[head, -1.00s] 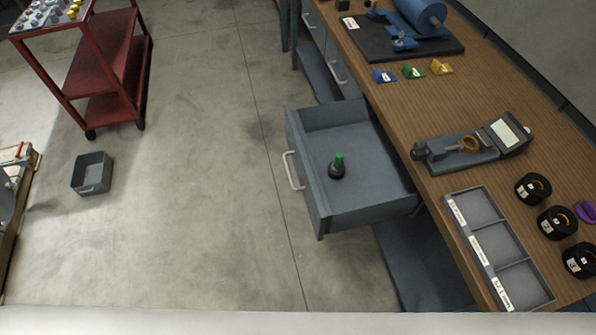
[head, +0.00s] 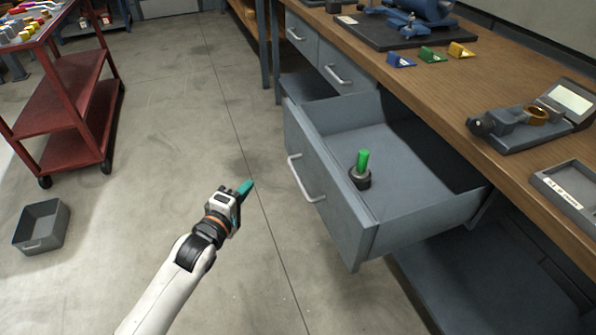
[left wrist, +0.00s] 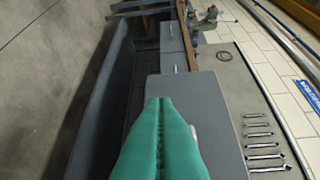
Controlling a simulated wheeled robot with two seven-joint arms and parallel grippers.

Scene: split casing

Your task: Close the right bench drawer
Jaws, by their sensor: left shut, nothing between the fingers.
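The right bench drawer (head: 340,190) is pulled well out from under the bench in the head view. Its grey front carries a pale bar handle (head: 306,179). A dark round piece with a green upright top (head: 362,165) stands inside it. My left gripper (head: 247,187) is shut and empty, to the left of the drawer front and apart from it, over the floor. In the left wrist view its teal fingers (left wrist: 160,130) are pressed together before a grey panel (left wrist: 195,92) that looks like the drawer front. A pale bit beside the fingers is mostly hidden. My right gripper is not in view.
The wooden bench top (head: 440,90) holds blue, green and yellow blocks and a measuring fixture (head: 525,125). Closed drawers (head: 335,68) lie farther along. A red cart (head: 75,110) and a grey bin (head: 42,227) stand at left. The floor between is clear.

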